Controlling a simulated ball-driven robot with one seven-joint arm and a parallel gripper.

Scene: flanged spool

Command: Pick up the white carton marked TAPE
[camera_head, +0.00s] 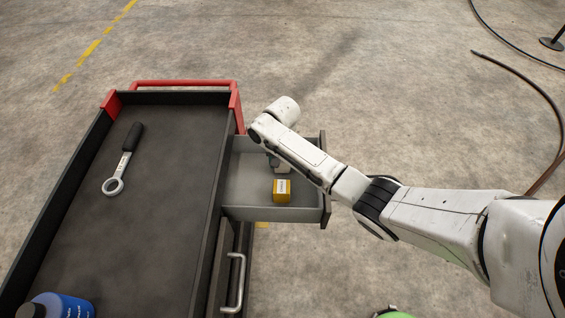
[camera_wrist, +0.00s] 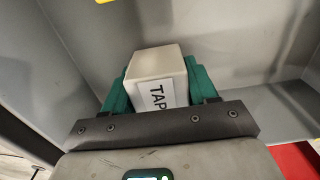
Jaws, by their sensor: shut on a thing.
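The white carton (camera_wrist: 155,62) shows in the wrist view, with a label on its near face reading "TAP"; the rest of the label is hidden behind my gripper's front bar. My gripper (camera_wrist: 160,85) is shut on it, with a green finger pad along each side. The carton is inside the open grey drawer (camera_head: 245,212). In the head view my arm reaches over the drawer and hides most of the gripper and carton. I cannot tell whether the carton touches the drawer floor.
A yellow box (camera_head: 282,191) stands in the drawer close to my gripper. The drawer's walls surround the gripper. On the cart top (camera_head: 150,210) at left lie a ring wrench (camera_head: 124,160) and a blue bottle (camera_head: 62,305). The cart has a red handle (camera_head: 180,84).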

